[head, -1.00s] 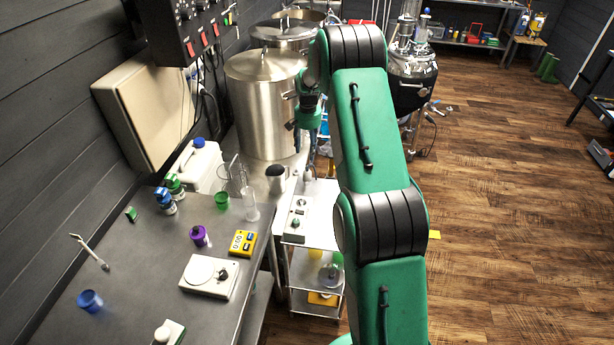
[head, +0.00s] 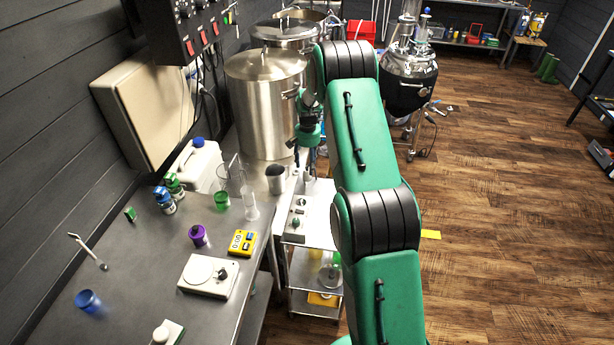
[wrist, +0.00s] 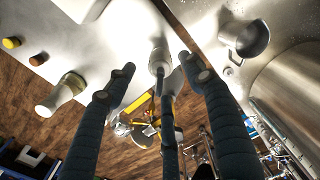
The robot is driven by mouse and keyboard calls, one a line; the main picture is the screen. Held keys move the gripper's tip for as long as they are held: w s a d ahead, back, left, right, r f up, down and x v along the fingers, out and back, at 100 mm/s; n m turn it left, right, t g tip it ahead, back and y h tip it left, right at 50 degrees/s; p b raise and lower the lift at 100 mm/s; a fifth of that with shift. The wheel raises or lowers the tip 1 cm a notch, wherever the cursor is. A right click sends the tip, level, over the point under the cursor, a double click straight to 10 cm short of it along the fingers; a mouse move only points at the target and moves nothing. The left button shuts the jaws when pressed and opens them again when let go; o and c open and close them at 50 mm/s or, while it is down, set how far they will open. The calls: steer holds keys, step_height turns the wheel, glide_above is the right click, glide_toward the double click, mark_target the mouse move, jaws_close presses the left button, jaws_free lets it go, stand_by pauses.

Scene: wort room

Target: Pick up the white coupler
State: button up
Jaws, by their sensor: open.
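A small white, rounded upright piece, which looks like the white coupler (wrist: 158,58), shows between my fingertips in the wrist view. In the head view a pale upright piece (head: 309,181) stands near the back of the white cart top, just below my gripper (head: 305,158). My gripper (wrist: 160,72) is open, with its dark fingers spread on both sides of the coupler. A third finger shows below it in the wrist view. I see gaps between the side fingers and the coupler; whether the middle finger touches it I cannot tell.
A white device with knobs (head: 297,217) sits on the cart in front of the coupler. A metal cup (head: 276,179) stands close by on the steel bench (head: 140,270). A large steel pot (head: 265,110) is behind. Open floor lies to the right.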

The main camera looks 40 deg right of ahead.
mark_target(307, 170)
steer(key=shift+f, duration=0.1)
steer(key=shift+a+f+b, duration=0.1)
steer(key=shift+f+b, duration=0.35)
steer(key=shift+f, duration=2)
steer(key=c, duration=1.2)
steer(key=shift+c, duration=0.2)
steer(key=shift+r+p, duration=0.65)
steer(key=shift+r, duration=4.4)
